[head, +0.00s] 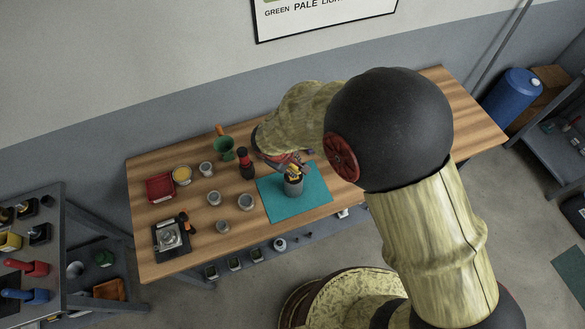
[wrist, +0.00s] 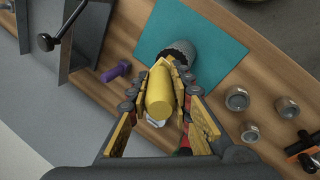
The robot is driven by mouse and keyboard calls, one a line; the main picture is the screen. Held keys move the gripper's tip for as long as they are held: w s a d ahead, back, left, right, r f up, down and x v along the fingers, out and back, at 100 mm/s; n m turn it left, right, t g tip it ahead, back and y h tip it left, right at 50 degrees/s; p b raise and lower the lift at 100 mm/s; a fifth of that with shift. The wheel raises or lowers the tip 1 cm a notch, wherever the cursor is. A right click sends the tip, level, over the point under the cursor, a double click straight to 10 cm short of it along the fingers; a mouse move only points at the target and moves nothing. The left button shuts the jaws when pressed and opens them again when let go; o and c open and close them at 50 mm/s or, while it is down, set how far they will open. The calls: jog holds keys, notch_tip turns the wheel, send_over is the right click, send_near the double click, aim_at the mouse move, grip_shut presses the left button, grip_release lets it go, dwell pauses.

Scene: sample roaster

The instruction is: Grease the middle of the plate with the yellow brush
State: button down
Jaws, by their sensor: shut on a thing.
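The yellow brush shows in the wrist view as a thick yellow handle (wrist: 159,92) between my gripper's (wrist: 165,78) fingers, which are shut on it. A grey cup (wrist: 184,50) stands just beyond the fingertips on a teal mat; the cup also shows in the head view (head: 293,187). My gripper (head: 290,168) is right above this cup in the head view. The brush's lower end is hidden, so I cannot tell whether it is inside the cup. A black unit with a pale metal plate (head: 169,237) sits at the table's front left, away from my gripper.
The teal mat (head: 313,205) lies under the cup. Several small grey cups (head: 245,201), a red tray (head: 160,188), a yellow-filled bowl (head: 181,175), a dark red-topped bottle (head: 245,162) and a green mug (head: 223,147) stand left. A purple bolt-like piece (wrist: 116,71) lies beside the mat.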

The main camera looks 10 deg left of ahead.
jog(key=shift+r+p, duration=0.9)
jog(key=shift+r, duration=0.8)
jog(key=shift+f, duration=0.2)
jog(key=shift+f+b, duration=0.45)
jog(key=shift+b, duration=0.4)
